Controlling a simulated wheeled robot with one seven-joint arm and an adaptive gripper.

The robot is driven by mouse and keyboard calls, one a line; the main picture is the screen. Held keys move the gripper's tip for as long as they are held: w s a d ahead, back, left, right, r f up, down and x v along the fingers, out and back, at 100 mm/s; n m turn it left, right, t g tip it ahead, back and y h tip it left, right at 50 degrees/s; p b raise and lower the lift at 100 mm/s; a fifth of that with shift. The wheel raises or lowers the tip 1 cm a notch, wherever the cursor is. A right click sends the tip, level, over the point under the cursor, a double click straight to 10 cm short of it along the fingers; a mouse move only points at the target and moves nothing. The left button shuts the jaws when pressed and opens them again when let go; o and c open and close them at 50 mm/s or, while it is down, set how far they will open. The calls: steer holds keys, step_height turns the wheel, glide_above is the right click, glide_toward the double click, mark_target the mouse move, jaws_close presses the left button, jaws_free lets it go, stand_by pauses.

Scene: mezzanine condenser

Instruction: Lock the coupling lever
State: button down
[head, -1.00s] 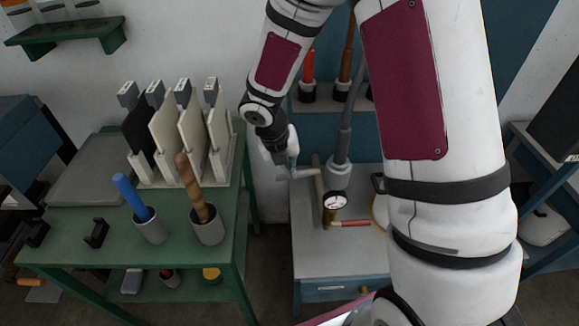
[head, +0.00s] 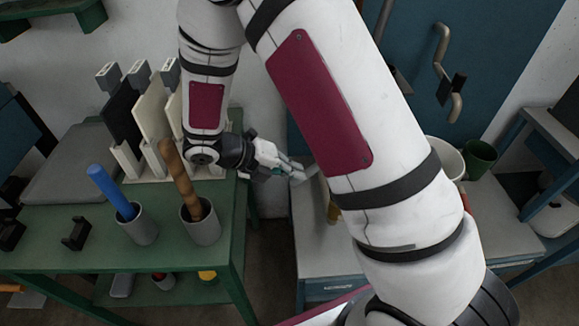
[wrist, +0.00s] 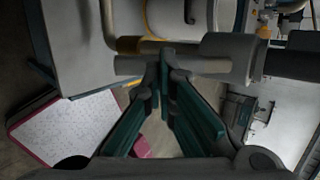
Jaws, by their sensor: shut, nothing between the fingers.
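My gripper (head: 297,172) is in the middle of the head view, at the left edge of the grey-topped cabinet (head: 312,262). In the wrist view my gripper (wrist: 164,72) has its green-padded fingers meeting at the tips, with nothing between them. Just beyond the tips a grey cylindrical bar (wrist: 190,66) runs across, joining a thicker collar (wrist: 226,56) on the right. I cannot tell whether the tips touch it, or whether this bar is the coupling lever. A yellow part (wrist: 130,45) lies behind the bar. My arm hides most of the coupling area in the head view.
A green bench (head: 75,235) on the left holds cups with a blue handle (head: 110,190) and a wooden handle (head: 180,180), plus upright boards (head: 152,112) in a rack. A bent metal handle (head: 441,50) and a green cup (head: 480,158) are right of my arm.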

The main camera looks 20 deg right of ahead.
mark_target(312, 170)
steer(key=shift+d+f+h, duration=0.1)
steer(key=shift+f+h, duration=0.4)
steer(key=shift+f, duration=0.1)
steer(key=shift+s+d+f+b, duration=0.2)
steer(key=shift+d+f+b, duration=0.45)
steer(key=shift+b, duration=0.15)
steer(key=shift+s+d+f+h, duration=0.15)
steer(key=shift+d+f+h, duration=0.1)
steer(key=shift+f+h, duration=0.4)
steer(key=shift+s+d+f+b, duration=0.15)
steer(key=shift+d+f+b, duration=0.1)
steer(key=shift+d, duration=0.2)
steer(key=shift+s+d+f+b, duration=0.15)
steer(key=shift+d+b, duration=0.1)
steer(key=shift+d, duration=0.3)
steer(key=shift+r, duration=0.1)
step_height(312, 170, up, 10)
steer(key=shift+f, duration=0.1)
steer(key=shift+g, duration=0.4)
